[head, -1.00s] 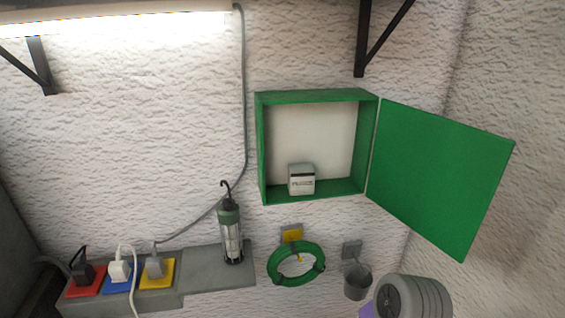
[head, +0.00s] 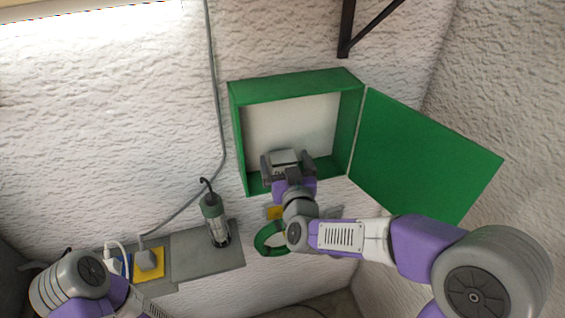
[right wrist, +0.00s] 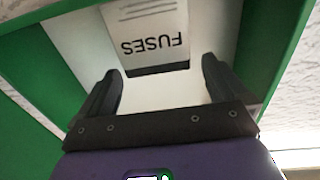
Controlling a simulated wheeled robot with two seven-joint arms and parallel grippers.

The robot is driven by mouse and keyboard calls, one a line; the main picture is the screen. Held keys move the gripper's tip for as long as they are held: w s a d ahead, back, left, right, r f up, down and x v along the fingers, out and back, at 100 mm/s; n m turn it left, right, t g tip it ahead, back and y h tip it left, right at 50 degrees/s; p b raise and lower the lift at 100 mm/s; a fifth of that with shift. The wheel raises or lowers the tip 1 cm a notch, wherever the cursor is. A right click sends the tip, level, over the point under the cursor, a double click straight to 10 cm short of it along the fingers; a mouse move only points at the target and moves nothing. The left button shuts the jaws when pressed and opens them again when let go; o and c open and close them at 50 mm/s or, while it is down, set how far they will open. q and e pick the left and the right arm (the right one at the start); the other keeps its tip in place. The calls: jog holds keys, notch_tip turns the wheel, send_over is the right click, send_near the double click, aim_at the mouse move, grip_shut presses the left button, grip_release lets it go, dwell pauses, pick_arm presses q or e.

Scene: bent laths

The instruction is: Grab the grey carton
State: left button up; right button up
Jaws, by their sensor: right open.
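The grey carton (head: 284,155) stands in the lower part of the open green wall cabinet (head: 296,84), partly hidden by my right gripper in the head view. In the right wrist view the carton (right wrist: 148,30) shows upside-down "FUSES" lettering and a dark band at one edge. My right gripper (head: 286,162) is at the cabinet's open front, open and empty. In the right wrist view its fingertips (right wrist: 161,68) are spread to either side of the carton's near end, with gaps visible. My left arm shows at the lower left of the head view; its gripper is out of view.
The green cabinet door (head: 425,155) hangs open to the right. A work lamp (head: 215,217) stands on a grey ledge (head: 195,262) at left, beside plugs on coloured plates. A green coil (head: 266,239) hangs below the cabinet, partly behind my right arm.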

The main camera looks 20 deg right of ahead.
aim_at(282, 152)
jog(key=w, duration=0.3)
jog(key=w+f, duration=0.1)
jog(key=w, duration=0.1)
jog(key=shift+d, duration=0.2)
jog(key=shift+r, duration=0.15)
jog(key=c, duration=1.1)
